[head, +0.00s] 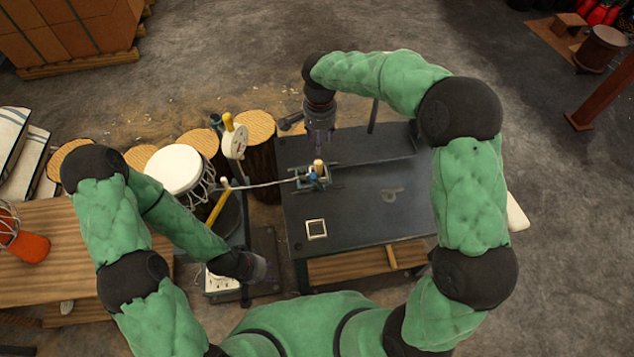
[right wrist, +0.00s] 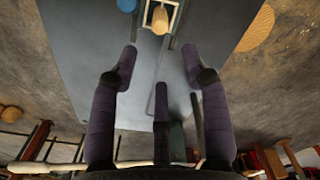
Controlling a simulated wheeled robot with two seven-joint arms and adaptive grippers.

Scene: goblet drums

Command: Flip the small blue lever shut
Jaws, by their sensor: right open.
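The small blue lever (head: 313,178) is part of a small clamp-like fixture (head: 327,184) on the dark grey bench (head: 360,215). A wooden peg (head: 318,165) stands in the fixture, next to the lever. My right gripper (head: 319,142) is open and empty, pointing down over the bench just behind the fixture. In the right wrist view, its spread fingers (right wrist: 160,66) show with the peg (right wrist: 160,19) beyond them and a blue part (right wrist: 127,5) cut by the top edge. Whether the lever is up or down is too small to tell. My left gripper (head: 258,268) is low at the left, away from the fixture.
A white-topped drum (head: 174,168) and several log stumps (head: 256,127) stand left of the bench. A square frame (head: 316,229) lies on the bench's front left. The bench's right side is mostly clear.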

